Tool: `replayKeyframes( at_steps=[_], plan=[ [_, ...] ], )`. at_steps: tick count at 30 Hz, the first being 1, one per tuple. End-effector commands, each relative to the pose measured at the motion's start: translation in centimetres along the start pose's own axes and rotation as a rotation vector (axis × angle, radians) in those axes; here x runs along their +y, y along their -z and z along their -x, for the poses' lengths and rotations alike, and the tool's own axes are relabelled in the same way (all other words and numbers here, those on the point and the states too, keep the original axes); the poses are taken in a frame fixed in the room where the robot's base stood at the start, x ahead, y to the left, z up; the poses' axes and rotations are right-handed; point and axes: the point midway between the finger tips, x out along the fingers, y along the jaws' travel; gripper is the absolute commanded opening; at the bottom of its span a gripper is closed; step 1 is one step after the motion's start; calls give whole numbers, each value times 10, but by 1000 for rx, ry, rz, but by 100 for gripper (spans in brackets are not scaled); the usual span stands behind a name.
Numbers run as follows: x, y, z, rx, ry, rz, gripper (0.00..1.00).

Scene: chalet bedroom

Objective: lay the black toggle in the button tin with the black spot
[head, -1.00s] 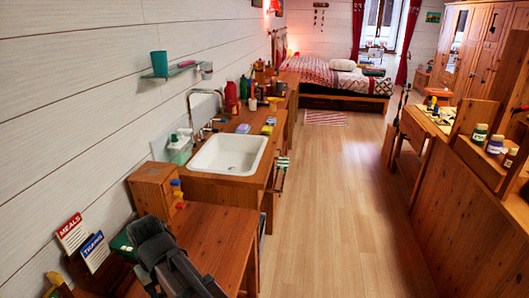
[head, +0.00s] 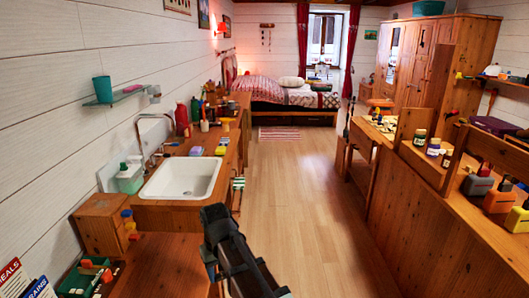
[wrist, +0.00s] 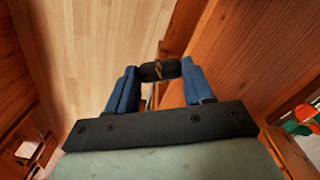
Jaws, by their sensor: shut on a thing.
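My gripper shows in the wrist view (wrist: 160,82), its two blue fingers shut on the black toggle (wrist: 160,71). The toggle is a short dark cylinder with a tan band at its middle, held crosswise between the fingertips. Below it are wooden furniture and the pale floor. In the head view my dark arm (head: 232,245) reaches up from the bottom middle, and the toggle and fingertips cannot be made out there. I cannot pick out a button tin with a black spot in either view.
A white sink (head: 182,178) in a wooden counter is on the left. A green box (head: 85,278) stands at the lower left. Bottles (head: 434,147) and several dark-topped containers (head: 477,181) stand on the wooden units at right. The floor (head: 290,200) between is clear.

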Motion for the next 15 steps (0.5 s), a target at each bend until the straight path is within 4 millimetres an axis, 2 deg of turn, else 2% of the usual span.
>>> replayKeyframes(
  at_steps=[1, 15],
  plan=[
    [17, 0, 0, 0, 0, -28, 19],
    [153, -20, -1, -2, 0, -251, 19]
  ],
)
